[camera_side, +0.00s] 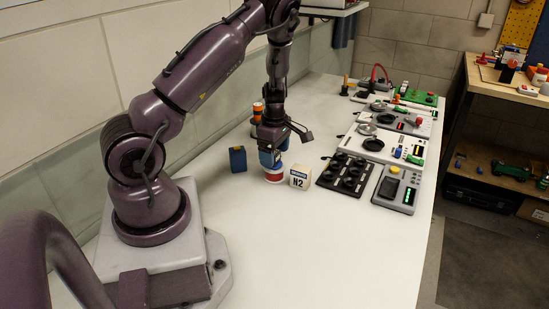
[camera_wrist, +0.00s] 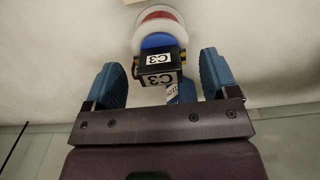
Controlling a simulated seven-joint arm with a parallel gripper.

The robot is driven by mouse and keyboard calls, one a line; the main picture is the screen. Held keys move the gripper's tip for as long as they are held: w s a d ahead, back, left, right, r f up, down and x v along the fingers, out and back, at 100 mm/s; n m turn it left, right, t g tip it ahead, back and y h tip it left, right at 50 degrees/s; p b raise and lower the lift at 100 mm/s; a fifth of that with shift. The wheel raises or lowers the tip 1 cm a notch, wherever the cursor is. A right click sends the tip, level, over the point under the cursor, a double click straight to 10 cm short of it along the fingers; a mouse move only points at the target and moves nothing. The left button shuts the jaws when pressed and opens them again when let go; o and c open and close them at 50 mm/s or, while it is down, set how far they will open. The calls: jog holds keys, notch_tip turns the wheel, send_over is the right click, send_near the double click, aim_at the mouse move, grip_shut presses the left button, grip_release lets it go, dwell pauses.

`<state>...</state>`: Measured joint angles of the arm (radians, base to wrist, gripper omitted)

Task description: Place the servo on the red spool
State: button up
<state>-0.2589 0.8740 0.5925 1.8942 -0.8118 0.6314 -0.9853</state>
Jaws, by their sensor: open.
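The red spool (camera_side: 273,175), with pale rims, stands upright on the bench under my gripper (camera_side: 272,153) in the side view. In the wrist view its red and white end (camera_wrist: 160,16) shows at the top. The servo, a dark box labelled C3 (camera_wrist: 158,62), is between the blue fingers of my gripper (camera_wrist: 160,85), with gaps on both sides. A rounded blue part (camera_wrist: 158,41) shows between the servo and the spool. My gripper is open. The fingers hide most of the servo in the side view, so I cannot tell what it rests on.
A pale box marked N2 (camera_side: 299,177) stands close right of the spool. A blue box (camera_side: 237,159) stands to its left. An orange and black cylinder (camera_side: 257,112) is behind. Panels with knobs (camera_side: 346,174) line the right; the front bench is clear.

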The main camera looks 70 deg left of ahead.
notch_tip(320, 180, up, 10)
jog(key=shift+f, duration=0.2)
jog(key=d+r+m+t+h, duration=0.2)
jog(key=d+r+m+t, duration=0.1)
jog(key=d+r+m, duration=1.3)
jog(key=s+d+r+m+t+y, duration=0.2)
jog(key=s+d+r+m, duration=0.1)
jog(key=s+d+m, duration=0.6)
jog(key=shift+s+d+m+t, duration=0.25)
jog(key=shift+d+m, duration=0.35)
jog(key=shift+m, duration=0.4)
jog(key=shift+r, duration=0.1)
